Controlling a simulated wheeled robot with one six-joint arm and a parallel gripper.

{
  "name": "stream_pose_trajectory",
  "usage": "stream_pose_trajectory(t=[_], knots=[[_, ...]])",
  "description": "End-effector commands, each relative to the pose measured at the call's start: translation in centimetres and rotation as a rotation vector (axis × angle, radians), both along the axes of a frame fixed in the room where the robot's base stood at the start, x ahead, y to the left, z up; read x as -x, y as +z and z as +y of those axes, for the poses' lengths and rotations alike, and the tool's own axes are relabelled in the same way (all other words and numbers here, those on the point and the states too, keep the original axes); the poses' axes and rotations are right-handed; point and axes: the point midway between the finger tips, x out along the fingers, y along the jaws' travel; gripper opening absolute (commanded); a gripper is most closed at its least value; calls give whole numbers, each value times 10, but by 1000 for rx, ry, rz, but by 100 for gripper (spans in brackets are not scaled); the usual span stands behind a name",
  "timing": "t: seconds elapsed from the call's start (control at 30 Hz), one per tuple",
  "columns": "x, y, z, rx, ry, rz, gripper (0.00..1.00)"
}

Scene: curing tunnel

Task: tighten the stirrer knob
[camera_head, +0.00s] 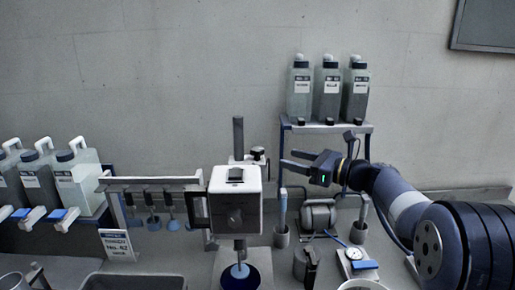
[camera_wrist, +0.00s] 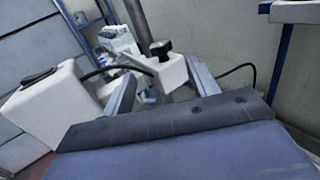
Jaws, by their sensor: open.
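The stirrer is a white box-shaped head (camera_head: 235,201) on a dark upright post (camera_head: 238,135), above a dark vessel (camera_head: 240,275). A black knob (camera_head: 258,153) sits on the white clamp beside the post. In the wrist view the knob (camera_wrist: 160,47) stands on the white clamp block (camera_wrist: 168,72), and the stirrer head (camera_wrist: 42,112) is at the left. My gripper (camera_head: 287,159) points left at the knob, just right of it and apart from it. In the wrist view its open fingers (camera_wrist: 162,88) spread either side of the clamp, with nothing held.
A rack (camera_head: 325,128) with bottles stands behind my gripper. Below are a metal motor-like cylinder (camera_head: 318,214), small holders and a gauge (camera_head: 354,253). Paddles hang from a rail (camera_head: 155,183) left of the stirrer, by a sign (camera_head: 116,243). Jugs (camera_head: 75,175) stand far left.

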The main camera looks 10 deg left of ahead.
Motion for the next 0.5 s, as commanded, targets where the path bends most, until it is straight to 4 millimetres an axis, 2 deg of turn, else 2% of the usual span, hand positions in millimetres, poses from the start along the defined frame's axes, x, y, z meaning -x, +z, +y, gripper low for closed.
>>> stream_pose_trajectory(t=[0.3,0.5], knots=[[-17,2,56,2,4,-2,56],[-27,2,85,3,2,-4,56]])
